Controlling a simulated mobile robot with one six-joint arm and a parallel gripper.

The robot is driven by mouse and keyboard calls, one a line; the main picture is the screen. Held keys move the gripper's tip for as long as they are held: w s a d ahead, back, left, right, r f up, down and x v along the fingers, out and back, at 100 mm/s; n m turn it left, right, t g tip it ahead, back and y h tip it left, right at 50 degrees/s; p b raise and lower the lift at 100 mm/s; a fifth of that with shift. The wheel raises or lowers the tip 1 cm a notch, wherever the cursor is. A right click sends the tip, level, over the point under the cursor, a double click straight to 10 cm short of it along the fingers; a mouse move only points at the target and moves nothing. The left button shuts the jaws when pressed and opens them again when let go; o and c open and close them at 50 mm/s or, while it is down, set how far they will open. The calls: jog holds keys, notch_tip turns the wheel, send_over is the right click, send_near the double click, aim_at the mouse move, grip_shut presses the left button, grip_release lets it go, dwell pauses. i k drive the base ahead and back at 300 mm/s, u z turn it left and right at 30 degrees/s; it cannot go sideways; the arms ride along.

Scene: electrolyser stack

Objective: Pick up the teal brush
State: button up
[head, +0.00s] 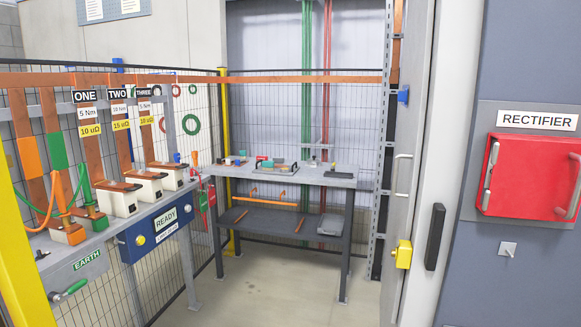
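A small teal item (264,163) lies on the grey workbench (340,180) at the back, among other small things near the middle of its top. It may be the teal brush, but it is too small and far away to tell its shape. My gripper is not in view.
Left, a panel with copper bars and switches labelled ONE (84,97), TWO and THREE runs toward the bench. A lower shelf (272,222) holds orange items. A mesh fence stands behind. Right are an open door and a red RECTIFIER box (530,178). The floor (285,285) between is clear.

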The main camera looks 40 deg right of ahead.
aim_at(267, 165)
jog(key=u, duration=0.9)
jog(key=k, duration=0.1)
jog(key=z, duration=2.05)
jog(key=k, duration=0.9)
jog(key=u, duration=0.15)
jog(key=i, duration=0.75)
